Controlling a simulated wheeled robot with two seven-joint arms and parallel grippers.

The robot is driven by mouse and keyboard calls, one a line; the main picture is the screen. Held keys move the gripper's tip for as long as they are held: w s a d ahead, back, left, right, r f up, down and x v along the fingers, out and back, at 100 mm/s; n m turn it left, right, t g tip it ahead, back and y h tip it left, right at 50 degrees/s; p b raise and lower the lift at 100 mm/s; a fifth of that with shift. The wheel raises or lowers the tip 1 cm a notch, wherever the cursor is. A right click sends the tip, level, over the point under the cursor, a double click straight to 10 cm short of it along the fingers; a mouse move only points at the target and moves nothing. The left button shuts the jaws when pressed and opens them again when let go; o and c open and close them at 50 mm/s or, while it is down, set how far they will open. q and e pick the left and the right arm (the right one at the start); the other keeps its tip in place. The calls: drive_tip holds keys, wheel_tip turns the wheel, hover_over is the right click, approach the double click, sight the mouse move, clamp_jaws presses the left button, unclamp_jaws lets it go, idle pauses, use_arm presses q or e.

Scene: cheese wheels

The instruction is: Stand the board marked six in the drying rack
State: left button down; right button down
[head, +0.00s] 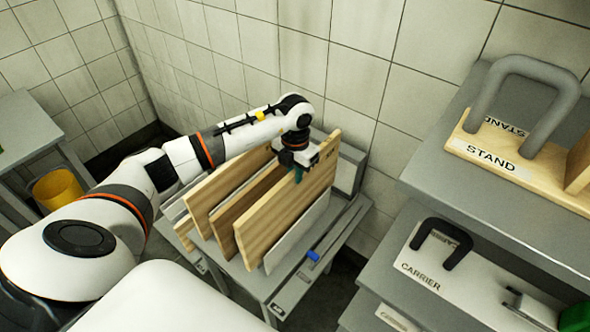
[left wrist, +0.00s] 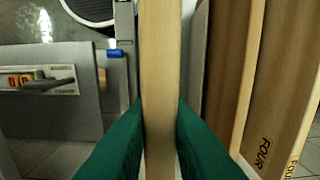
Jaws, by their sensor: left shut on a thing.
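My left gripper (head: 298,174) is shut on the top edge of a light wooden board (head: 280,210), which is upright. In the left wrist view, the green fingers (left wrist: 160,135) press on both sides of this board's edge (left wrist: 160,60). A mark near its upper corner in the head view is too small to read. It hangs over or stands among other upright boards on the grey rack (head: 220,272); I cannot tell whether its lower edge rests in a slot. A board marked FOUR (left wrist: 265,130) stands to the right in the left wrist view. My right gripper is not in view.
Other wooden boards (head: 220,188) stand left of the held one, and a pale panel (head: 305,230) stands close on its right. A blue piece (head: 313,255) lies on a rail at right. Shelves with a STAND block (head: 490,158) and a CARRIER (head: 425,272) are further right.

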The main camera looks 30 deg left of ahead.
sight(295, 193)
use_arm(q)
wheel_tip(295, 193, down, 8)
drive_tip(key=b, duration=0.5)
drive_tip(key=shift+r, duration=0.2)
drive_tip(key=shift+w+f+b, duration=0.1)
drive_tip(key=shift+f+b, duration=0.4)
drive_tip(key=shift+b, duration=0.1)
drive_tip(key=c, duration=1.3)
unclamp_jaws()
drive_tip(key=shift+f, duration=0.1)
